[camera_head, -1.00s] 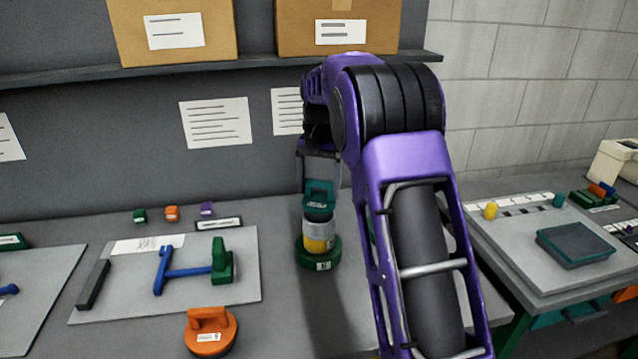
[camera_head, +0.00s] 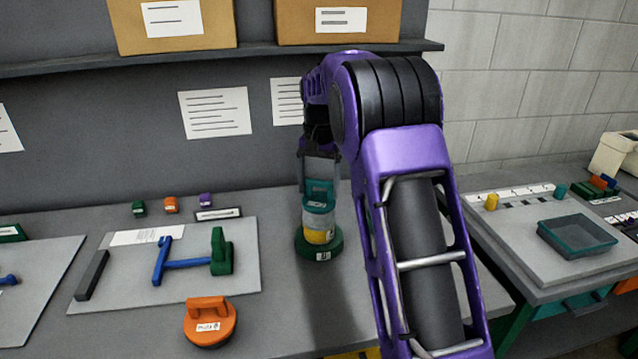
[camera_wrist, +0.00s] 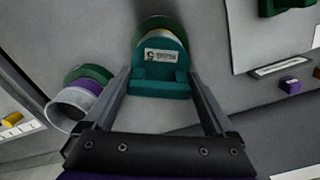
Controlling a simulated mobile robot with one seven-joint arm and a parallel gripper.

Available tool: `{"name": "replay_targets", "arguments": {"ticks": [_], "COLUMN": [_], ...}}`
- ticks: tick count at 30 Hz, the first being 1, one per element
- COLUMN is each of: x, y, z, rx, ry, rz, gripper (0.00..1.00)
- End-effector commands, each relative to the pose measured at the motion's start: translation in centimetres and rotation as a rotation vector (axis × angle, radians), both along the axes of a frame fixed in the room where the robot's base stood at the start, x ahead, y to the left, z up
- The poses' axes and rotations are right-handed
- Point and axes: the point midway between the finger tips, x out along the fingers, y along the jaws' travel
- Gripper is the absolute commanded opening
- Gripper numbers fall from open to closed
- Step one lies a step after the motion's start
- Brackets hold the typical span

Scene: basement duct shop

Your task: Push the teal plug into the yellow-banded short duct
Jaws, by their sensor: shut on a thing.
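The teal plug (camera_head: 319,188) is between the fingers of my gripper (camera_wrist: 160,84), which is shut on its upright handle. In the wrist view the plug (camera_wrist: 160,62) shows a white label and covers most of what is below it. The short duct (camera_head: 319,222) is grey with a yellow band and stands upright on a round green base (camera_head: 320,247). The plug is directly above the duct's mouth, with its lower part at or inside the rim. How deep it sits is hidden.
A second grey duct (camera_wrist: 70,108) on a green base stands close by in the wrist view. An orange handled plug (camera_head: 210,322) lies at front. A grey board (camera_head: 200,283) holds blue and green pieces. A side table with a teal tray (camera_head: 577,238) is at right.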

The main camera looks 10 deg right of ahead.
Motion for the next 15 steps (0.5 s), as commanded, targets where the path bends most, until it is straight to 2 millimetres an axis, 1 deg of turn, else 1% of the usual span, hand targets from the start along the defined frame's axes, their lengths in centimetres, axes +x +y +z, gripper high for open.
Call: {"name": "replay_targets", "arguments": {"ticks": [5, 6, 7, 8, 15], "x": [0.02, 0.02, 0.02, 0.02, 0.00], "y": [0.00, 0.00, 0.00, 0.00, 0.00], "z": [0.07, 0.07, 0.07, 0.07, 0.09], "rx": [0.000, 0.000, 0.000, 0.000, 0.000], "ry": [-0.001, -0.001, -0.001, -0.001, 0.000], "rz": [0.000, 0.000, 0.000, 0.000, 0.000], "gripper": [0.00, 0.92, 0.97, 1.00, 1.00]}}
